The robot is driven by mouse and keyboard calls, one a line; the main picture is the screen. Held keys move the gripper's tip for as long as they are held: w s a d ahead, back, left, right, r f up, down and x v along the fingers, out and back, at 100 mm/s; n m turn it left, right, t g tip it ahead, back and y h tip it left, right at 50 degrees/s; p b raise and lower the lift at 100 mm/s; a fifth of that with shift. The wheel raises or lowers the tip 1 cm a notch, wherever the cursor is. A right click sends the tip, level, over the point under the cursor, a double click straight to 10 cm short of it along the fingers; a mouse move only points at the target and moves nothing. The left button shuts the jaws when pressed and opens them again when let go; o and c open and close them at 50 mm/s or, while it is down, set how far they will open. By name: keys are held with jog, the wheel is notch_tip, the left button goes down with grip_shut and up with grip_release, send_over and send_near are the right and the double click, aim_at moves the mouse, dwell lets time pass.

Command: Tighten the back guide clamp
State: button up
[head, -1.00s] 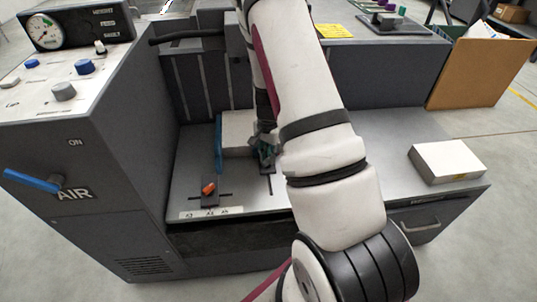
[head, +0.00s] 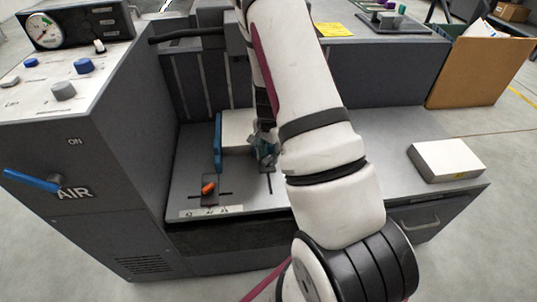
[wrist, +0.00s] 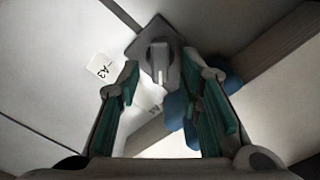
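My gripper (head: 265,150) is low over the grey feed bed, beside a white paper stack (head: 237,131) with a blue guide (head: 218,142) along its left side. In the wrist view my gripper (wrist: 160,72) has its two green-lined fingers apart. A grey plate with an upright grey knob (wrist: 159,58), which looks like a clamp, shows between and just beyond the fingertips. I cannot tell whether they touch it. Blue parts (wrist: 222,70) lie behind the right finger. In the head view my arm and gripper hide this clamp. Another clamp with an orange lever (head: 208,188) sits at the bed's front left.
A control cabinet with a blue AIR lever (head: 32,180) stands left of the bed. A white block (head: 446,160) lies on the right of the bed. A size label (wrist: 102,68) lies beside the clamp. The bed's right middle is clear.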

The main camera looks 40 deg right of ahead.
aim_at(268, 157)
notch_tip(268, 157, up, 12)
dwell(0.5)
dwell(0.4)
